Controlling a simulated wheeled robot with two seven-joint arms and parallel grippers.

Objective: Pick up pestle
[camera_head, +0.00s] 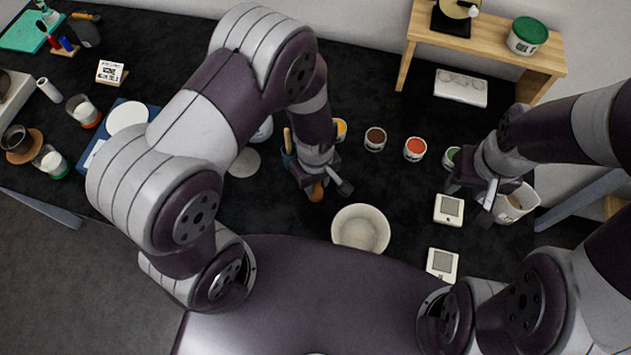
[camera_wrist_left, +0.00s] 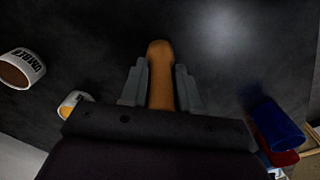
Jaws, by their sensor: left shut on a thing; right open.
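The pestle (camera_head: 316,190) is a tan-brown wooden rod with a rounded end, seen just below my left gripper (camera_head: 322,188). In the left wrist view the pestle (camera_wrist_left: 160,75) stands between the two grey fingers of the left gripper (camera_wrist_left: 161,90), which is shut on it. Part of the pestle is hidden by the gripper. A pale round bowl (camera_head: 360,229) sits on the black table, to the lower right of the left gripper. My right gripper (camera_head: 474,192) is open at the right, close to a white container (camera_head: 516,203); I cannot tell whether they touch.
Small paint pots, one brown (camera_head: 375,139), one red-orange (camera_head: 415,149), stand in a row behind the bowl. Two small white square devices (camera_head: 449,210) lie right of it. A wooden shelf (camera_head: 490,45) stands at the back right. A grey disc (camera_head: 244,163) lies left of the left gripper.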

